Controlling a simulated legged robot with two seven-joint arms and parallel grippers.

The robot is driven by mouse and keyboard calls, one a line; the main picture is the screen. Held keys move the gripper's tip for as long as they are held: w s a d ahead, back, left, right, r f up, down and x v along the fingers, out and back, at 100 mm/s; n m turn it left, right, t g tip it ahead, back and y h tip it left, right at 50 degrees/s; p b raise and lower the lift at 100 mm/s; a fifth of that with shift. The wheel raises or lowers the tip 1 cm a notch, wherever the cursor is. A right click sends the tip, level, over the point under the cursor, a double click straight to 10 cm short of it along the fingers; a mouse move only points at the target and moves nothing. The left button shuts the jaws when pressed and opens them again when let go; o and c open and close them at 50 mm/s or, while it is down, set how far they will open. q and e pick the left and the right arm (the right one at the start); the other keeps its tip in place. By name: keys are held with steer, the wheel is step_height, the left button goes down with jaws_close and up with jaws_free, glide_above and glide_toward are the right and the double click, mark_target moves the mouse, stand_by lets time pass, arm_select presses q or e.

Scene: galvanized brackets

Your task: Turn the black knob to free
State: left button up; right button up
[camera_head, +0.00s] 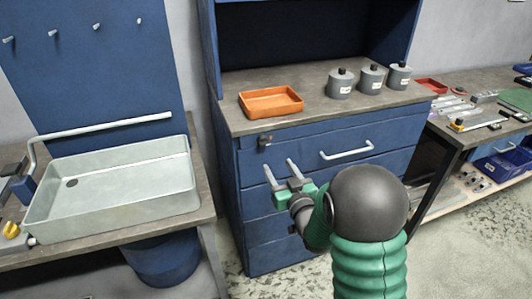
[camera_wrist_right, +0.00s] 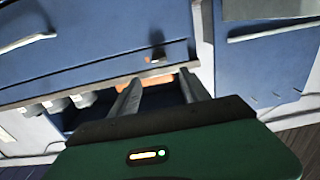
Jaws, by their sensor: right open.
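The black knob (camera_head: 264,140) sits at the upper left of the blue cabinet's top drawer front. A small orange mark shows beside the knob (camera_wrist_right: 156,58) in the right wrist view. Its exact turn is too small to read. My right gripper (camera_head: 279,167) is open and empty, with its two fingers pointing at the cabinet a little below the knob in the head view. In the right wrist view the open fingers (camera_wrist_right: 160,78) appear close to the knob but apart from it. My left gripper is not in view.
The blue drawer cabinet has a pale bar handle (camera_head: 347,150) right of the knob. On its top stand an orange tray (camera_head: 270,112) and several grey canisters (camera_head: 340,84). A pale sink basin (camera_head: 120,190) is at left. A workbench (camera_head: 470,135) is at right.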

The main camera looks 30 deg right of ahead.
mark_target(265, 144)
steer(key=x, duration=1.2)
steer(key=shift+w, duration=0.2)
steer(key=shift+r, duration=0.1)
steer(key=shift+s, duration=0.1)
steer(key=shift+c, duration=0.2)
steer(key=shift+c, duration=1.1)
jaws_close()
